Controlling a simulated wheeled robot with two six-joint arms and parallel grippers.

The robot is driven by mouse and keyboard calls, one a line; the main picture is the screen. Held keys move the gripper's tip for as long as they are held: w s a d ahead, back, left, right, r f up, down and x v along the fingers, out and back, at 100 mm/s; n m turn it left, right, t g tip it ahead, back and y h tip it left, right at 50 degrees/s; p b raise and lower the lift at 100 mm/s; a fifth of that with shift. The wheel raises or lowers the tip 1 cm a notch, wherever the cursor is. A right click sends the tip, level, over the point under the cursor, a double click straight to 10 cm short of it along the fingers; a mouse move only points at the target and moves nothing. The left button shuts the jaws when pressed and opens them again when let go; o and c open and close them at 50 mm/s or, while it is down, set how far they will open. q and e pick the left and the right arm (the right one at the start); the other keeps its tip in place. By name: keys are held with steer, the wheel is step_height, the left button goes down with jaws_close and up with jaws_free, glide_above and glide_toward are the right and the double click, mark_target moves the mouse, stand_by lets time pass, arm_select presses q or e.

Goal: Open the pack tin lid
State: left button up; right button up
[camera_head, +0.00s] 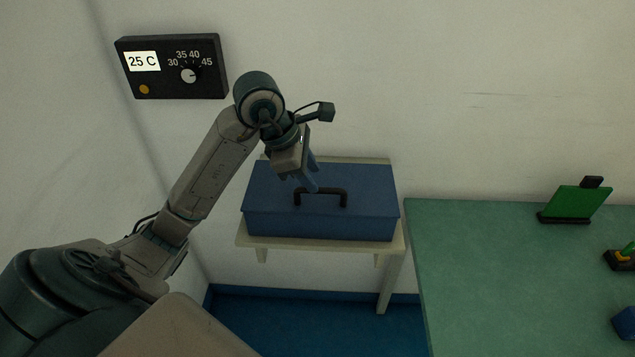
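The pack tin (322,221) is a dark blue box on a small pale shelf against the back wall. Its lid (365,185) lies flat and closed, with a black bar handle (335,191) near the front edge. My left gripper (312,187) reaches in from the left and points down over the lid, with its fingertips at the left part of the handle. The fingers overlap in this view, so I cannot tell whether they are open, shut or touching the handle. My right gripper is not in view.
A black wall panel (207,80) reading 25 C, with a dial, hangs at upper left. A green table (480,270) stands to the right, bearing a green board (577,204) in a black stand and a blue block (625,323). The near left table surface is clear.

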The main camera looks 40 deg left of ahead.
mark_target(321, 189)
arm_select(q)
steer(key=shift+b+x, duration=0.35)
steer(key=shift+x, duration=1.65)
jaws_close()
